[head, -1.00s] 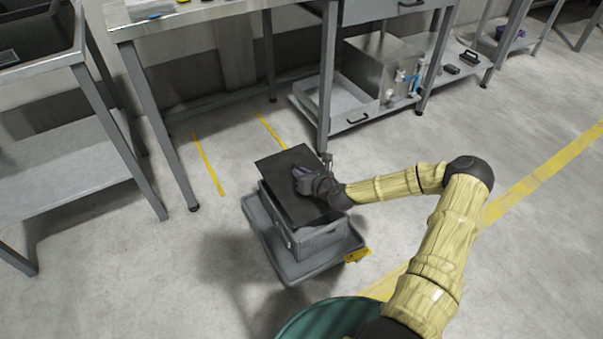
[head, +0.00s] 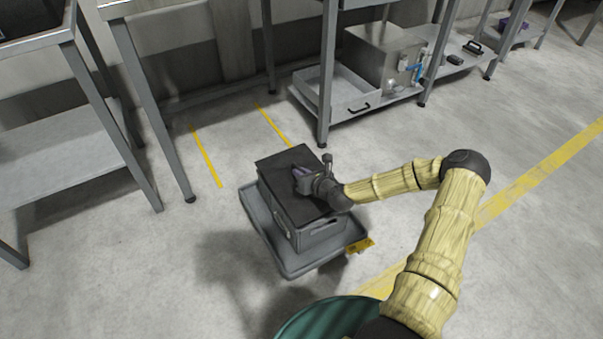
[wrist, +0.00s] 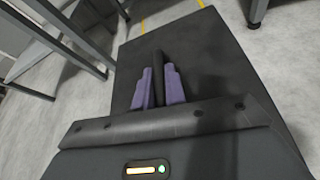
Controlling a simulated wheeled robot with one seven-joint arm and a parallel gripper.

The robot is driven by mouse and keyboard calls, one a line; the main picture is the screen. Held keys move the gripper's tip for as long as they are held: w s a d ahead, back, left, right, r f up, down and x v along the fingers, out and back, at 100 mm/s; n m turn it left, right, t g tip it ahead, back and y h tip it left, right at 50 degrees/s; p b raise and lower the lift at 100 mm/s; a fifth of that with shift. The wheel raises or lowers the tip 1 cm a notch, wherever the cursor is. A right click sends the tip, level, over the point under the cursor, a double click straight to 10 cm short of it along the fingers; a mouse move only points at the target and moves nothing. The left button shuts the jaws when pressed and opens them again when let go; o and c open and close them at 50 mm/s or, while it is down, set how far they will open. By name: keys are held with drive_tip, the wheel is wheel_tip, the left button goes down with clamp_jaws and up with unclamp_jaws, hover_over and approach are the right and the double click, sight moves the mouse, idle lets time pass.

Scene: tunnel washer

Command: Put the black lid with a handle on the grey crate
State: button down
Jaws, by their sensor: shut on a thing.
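The black lid (head: 277,166) is a flat dark panel lying over the top of the grey crate (head: 318,232). In the head view it looks nearly lined up with the crate's rim; I cannot tell whether it rests fully on it. My gripper (head: 301,174) is above the middle of the lid, shut on its handle. In the wrist view the two purple fingers (wrist: 159,88) close on the dark upright handle (wrist: 158,70), and the lid (wrist: 200,50) spreads out beneath. The crate is hidden in the wrist view.
The crate stands on a grey wheeled dolly (head: 262,218) with a yellow tag (head: 360,245) at its corner. Steel tables (head: 128,120) stand behind and left. A lower shelf holds a steel box (head: 375,60). A green round thing (head: 325,318) is at the front. Floor to the right is clear.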

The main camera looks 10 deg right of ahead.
drive_tip(key=shift+f+b, duration=0.5)
drive_tip(key=shift+f, duration=0.75)
drive_tip(key=c, duration=1.4)
unclamp_jaws()
drive_tip(key=shift+o, duration=0.2)
drive_tip(key=p+v, duration=0.7)
drive_tip(key=v, duration=1)
drive_tip(key=shift+s, duration=0.2)
drive_tip(key=shift+d, duration=0.15)
